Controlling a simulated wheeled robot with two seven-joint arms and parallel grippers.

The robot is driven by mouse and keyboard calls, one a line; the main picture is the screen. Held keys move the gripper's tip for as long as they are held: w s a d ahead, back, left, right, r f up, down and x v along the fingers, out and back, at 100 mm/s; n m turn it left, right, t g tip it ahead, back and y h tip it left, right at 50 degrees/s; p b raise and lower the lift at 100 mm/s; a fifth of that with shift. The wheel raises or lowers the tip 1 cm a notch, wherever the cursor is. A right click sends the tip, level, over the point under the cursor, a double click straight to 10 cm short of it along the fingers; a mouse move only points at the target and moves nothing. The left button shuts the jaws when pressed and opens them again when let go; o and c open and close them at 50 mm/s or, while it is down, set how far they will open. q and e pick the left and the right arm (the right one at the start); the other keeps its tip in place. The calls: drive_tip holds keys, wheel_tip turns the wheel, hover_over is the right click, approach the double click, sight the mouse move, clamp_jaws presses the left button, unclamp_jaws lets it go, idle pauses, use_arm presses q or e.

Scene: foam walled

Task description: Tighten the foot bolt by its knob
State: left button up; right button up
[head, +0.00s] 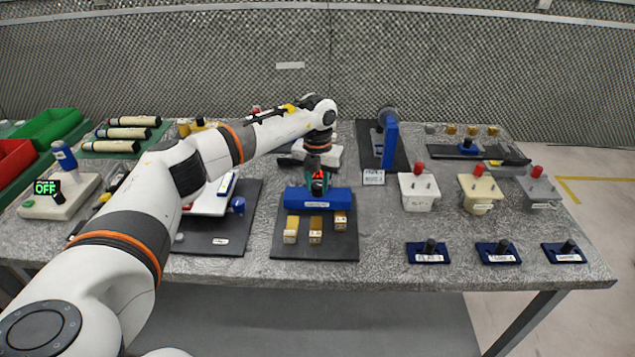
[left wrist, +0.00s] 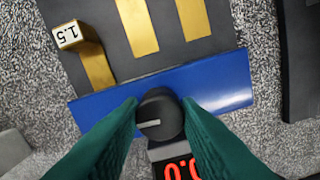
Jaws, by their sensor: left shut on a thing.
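A black round knob (left wrist: 160,112) with a pale index line shows in the left wrist view, at the near edge of a blue block (left wrist: 222,88). My left gripper (left wrist: 159,106) points down at it, with its two green fingers shut on the knob's sides. In the head view my left gripper (head: 318,184) is over the middle of the blue block (head: 338,199), and the knob is hidden there. A small display (left wrist: 176,168) with red digits, partly cut off, sits just below the knob in the wrist view. My right gripper is not in view.
The blue block stands on a dark mat (head: 290,251) with brass blocks (head: 315,230) in front. A blue upright stand (head: 389,146) is to its right, and a mat with a white device (head: 210,203) to its left.

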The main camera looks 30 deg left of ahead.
sight(317, 185)
use_arm(q)
drive_tip(key=m, duration=0.4)
drive_tip(key=shift+r+m, duration=0.1)
drive_tip(key=shift+m, duration=0.2)
drive_tip(key=m+b, duration=0.1)
drive_tip(key=m, duration=0.2)
drive_tip(key=shift+m, duration=0.3)
drive_tip(key=m, duration=0.3)
drive_tip(key=shift+a+m, duration=0.1)
drive_tip(key=shift+m, duration=0.2)
drive_tip(key=shift+w+m+b, duration=0.1)
drive_tip(key=shift+m+b, duration=0.25)
drive_tip(key=shift+m, duration=1.65)
drive_tip(key=o, duration=1)
wheel_tip(317, 185, up, 12)
drive_tip(key=shift+b, duration=0.85)
